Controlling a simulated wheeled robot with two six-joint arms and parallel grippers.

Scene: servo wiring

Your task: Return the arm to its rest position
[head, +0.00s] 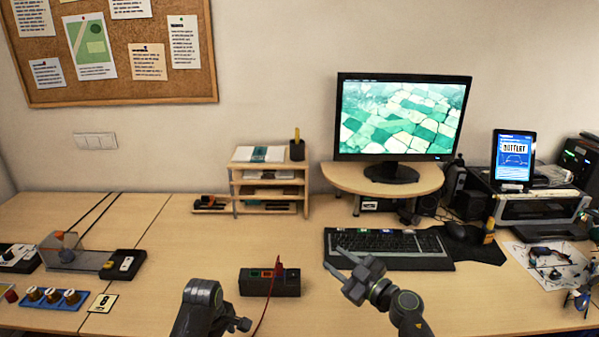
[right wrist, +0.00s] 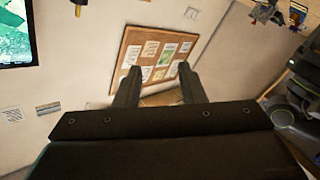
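My right gripper (head: 335,258) is in the air over the desk, in front of the keyboard, pointing up and left in the head view. In the right wrist view its two fingers (right wrist: 158,75) stand apart with nothing between them. My left arm comes in at the bottom, left of the middle; its gripper fingers do not show. A black box (head: 285,287) with coloured sockets stands on the desk between the two arms. A red plug (head: 278,266) stands in its top, and a red cable (head: 265,312) runs down toward the front edge.
Behind are a keyboard (head: 385,247), a monitor (head: 398,118) on a wooden stand and a small wooden shelf (head: 233,190). At left are a clear-walled device (head: 85,253) and a blue knob panel (head: 40,307). The desk left of the black box is mostly clear.

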